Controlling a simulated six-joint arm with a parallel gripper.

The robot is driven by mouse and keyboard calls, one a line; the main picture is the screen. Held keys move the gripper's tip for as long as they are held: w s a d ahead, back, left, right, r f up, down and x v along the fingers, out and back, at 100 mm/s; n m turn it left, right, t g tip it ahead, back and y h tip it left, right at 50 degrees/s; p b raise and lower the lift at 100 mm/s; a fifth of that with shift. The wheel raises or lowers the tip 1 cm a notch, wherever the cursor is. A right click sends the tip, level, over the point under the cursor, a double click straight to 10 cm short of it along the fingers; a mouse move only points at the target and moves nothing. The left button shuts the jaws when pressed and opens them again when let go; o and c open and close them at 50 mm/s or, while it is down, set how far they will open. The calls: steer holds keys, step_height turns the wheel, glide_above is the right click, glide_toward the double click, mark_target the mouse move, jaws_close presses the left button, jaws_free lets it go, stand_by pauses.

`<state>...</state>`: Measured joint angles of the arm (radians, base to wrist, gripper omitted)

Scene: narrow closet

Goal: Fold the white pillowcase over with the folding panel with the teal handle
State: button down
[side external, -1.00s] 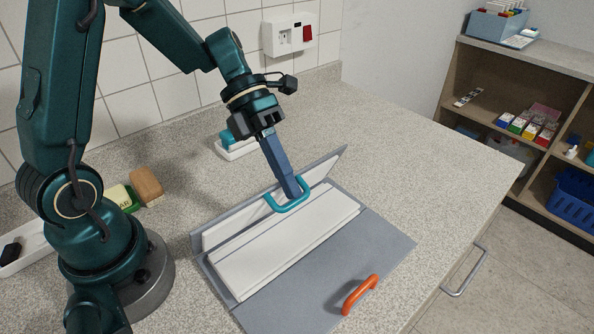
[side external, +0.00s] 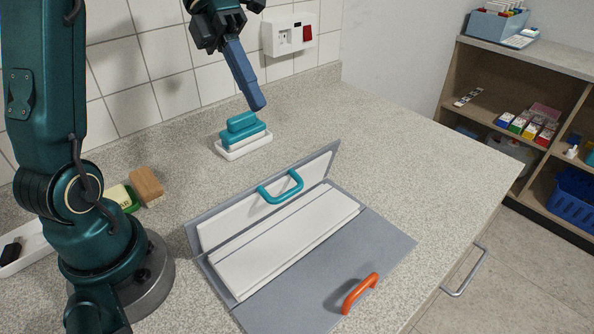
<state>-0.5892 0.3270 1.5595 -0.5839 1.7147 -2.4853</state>
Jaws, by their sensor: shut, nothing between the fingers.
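The folding board lies on the counter, with its grey flat panel (side external: 375,241) at the front right. The folding panel with the teal handle (side external: 262,203) stands tilted up along the back edge. Its teal handle (side external: 281,188) is free of my gripper. The white pillowcase (side external: 290,243) lies flat on the middle of the board, with layered edges showing; white also covers most of the raised panel's near face. My gripper (side external: 257,103) is shut and empty, high above and behind the panel, apart from the handle.
An orange handle (side external: 360,294) stands on the flat front panel. A teal block in a white tray (side external: 245,140) sits behind the board, below my gripper. A sponge and a brown block (side external: 147,184) lie near my base. The counter to the right is clear.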

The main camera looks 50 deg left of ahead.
steer(key=s+d+f+m+t+y, duration=0.1)
steer(key=s+d+m+y, duration=0.3)
steer(key=m, duration=0.6)
steer(key=s+d+f+m+t+y, duration=0.1)
steer(key=s+d+m+t+y, duration=0.1)
steer(key=s+m, duration=0.65)
step_height(320, 180, down, 3)
steer(key=w+a+m+t+y, duration=0.2)
steer(key=w+a+m+t, duration=0.1)
steer(key=m, duration=1.4)
step_height(320, 180, up, 6)
steer(key=w+d+n+g+h, duration=0.25)
steer(key=n+g, duration=0.25)
steer(key=n, duration=1.8)
steer(key=w+a+f+n+g+h, duration=0.1)
steer(key=w+a+n+h, duration=0.7)
steer(key=n, duration=0.5)
steer(key=s+d+f+y, duration=0.1)
steer(key=d+f+y, duration=0.1)
steer(key=d+f, duration=0.6)
step_height(320, 180, down, 3)
steer(key=shift+s+d+r, duration=0.2)
steer(key=shift+s+d, duration=0.05)
steer(key=shift+d, duration=0.1)
